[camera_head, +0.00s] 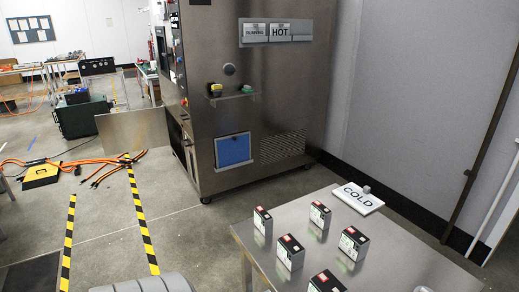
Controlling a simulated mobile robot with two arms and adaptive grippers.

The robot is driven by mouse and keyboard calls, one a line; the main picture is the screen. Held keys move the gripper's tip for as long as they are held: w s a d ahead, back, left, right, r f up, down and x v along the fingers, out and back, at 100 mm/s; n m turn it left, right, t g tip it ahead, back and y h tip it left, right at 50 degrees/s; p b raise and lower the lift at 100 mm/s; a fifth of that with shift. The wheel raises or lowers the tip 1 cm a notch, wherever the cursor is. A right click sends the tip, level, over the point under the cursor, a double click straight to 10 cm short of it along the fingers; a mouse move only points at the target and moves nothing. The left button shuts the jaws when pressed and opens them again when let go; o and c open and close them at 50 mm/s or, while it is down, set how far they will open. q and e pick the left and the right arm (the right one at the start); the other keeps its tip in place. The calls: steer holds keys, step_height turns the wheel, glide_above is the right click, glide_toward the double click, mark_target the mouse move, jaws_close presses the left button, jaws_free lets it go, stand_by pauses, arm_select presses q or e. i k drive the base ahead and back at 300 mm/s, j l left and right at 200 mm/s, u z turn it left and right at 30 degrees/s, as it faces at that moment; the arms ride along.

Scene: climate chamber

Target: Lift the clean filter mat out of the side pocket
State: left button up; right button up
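A blue filter mat (234,150) sits in a pale-framed pocket (219,164) low on the side of the steel chamber (262,75). Its blue face shows inside the frame; I cannot tell how deep it sits. Neither of my grippers is recognisable in the head view, and nothing is seen touching the mat.
A steel table (290,218) with several small batteries stands at front right, bearing a COLD sign (358,198). A small shelf (232,95) juts out above the pocket. Orange cables (110,165) lie on the floor at left. Floor before the chamber is clear.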

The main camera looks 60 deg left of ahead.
mark_target(232, 149)
steer(key=u, duration=2.1)
steer(key=i+j, duration=0.2)
steer(key=j, duration=0.15)
steer(key=i+j, duration=0.45)
steer(key=j, duration=0.25)
steer(key=i+j, duration=0.25)
steer(key=i, duration=0.15)
steer(key=i+j+u, duration=0.15)
steer(key=i, duration=0.25)
steer(key=i+j, duration=0.3)
steer(key=i+j+u, duration=0.15)
steer(key=i, duration=0.35)
steer(key=i+l+u, duration=0.15)
steer(key=i+l, duration=0.3)
steer(key=i, duration=0.2)
steer(key=i+l+u, duration=0.15)
steer(key=i+l, duration=0.35)
steer(key=i, duration=0.1)
